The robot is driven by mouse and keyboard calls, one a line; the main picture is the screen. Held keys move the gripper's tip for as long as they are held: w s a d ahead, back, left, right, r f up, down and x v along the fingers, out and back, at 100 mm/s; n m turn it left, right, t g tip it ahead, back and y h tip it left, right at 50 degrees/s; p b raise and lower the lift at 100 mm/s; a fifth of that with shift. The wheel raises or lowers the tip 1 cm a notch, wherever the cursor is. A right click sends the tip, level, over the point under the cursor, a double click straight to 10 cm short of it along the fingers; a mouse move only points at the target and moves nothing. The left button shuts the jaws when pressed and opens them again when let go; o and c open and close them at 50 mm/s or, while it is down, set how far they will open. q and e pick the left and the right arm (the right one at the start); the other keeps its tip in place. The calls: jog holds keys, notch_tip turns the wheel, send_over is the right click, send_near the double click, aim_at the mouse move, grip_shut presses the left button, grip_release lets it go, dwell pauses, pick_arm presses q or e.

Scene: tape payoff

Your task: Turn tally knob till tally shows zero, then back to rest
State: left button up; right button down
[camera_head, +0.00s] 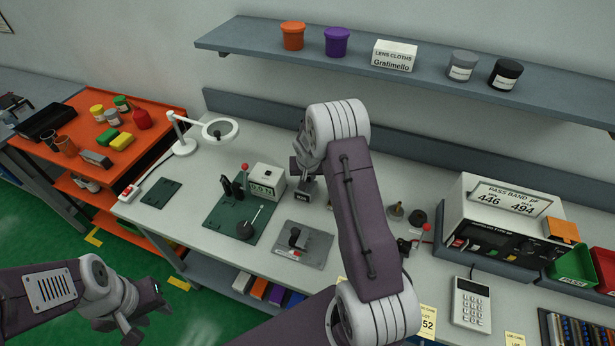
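I cannot pick out the tally's figures or its knob for certain. A small dark block (304,196) with a pale marking stands on the bench right of the white force meter, just below my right gripper; it may be the tally. My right gripper (303,170) points down at or just above this block, partly hidden by its own wrist. I cannot tell whether its fingers touch or hold anything. My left gripper (150,312) hangs empty over the floor at lower left, fingers apart, away from the bench.
The white force meter (266,180) reads about 0.0 N beside a green plate (222,222). A grey plate with a black fixture (318,245) lies in front. A magnifier lamp (184,143) stands left; a pass-band box (492,222) and calculator (471,303) stand right. A shelf (430,82) runs above.

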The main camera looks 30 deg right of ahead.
jog(key=shift+f+b, duration=0.15)
jog(key=shift+b, duration=0.45)
jog(key=m+b, duration=0.2)
jog(key=b, duration=0.2)
jog(key=m+g+h+b, duration=0.1)
jog(key=m+b, duration=0.1)
jog(key=b, duration=0.3)
jog(key=shift+w+a+f, duration=0.15)
jog(key=shift+r+m+g+h+b, duration=0.25)
jog(key=shift+m+h+b, duration=0.25)
jog(key=shift+m, duration=0.6)
jog(key=shift+w+m+g, duration=0.1)
jog(key=shift+m+g, duration=0.25)
jog(key=shift+m, duration=0.55)
jog(key=m, duration=0.1)
jog(key=m+g, duration=0.1)
jog(key=shift+w+a+r+m+h+p, duration=0.1)
jog(key=shift+r+m+h+p, duration=0.1)
jog(key=shift+m+h+p, duration=0.1)
jog(key=shift+w+m+g+p, duration=0.1)
jog(key=shift+m+g+p, duration=0.65)
jog(key=shift+m, duration=0.75)
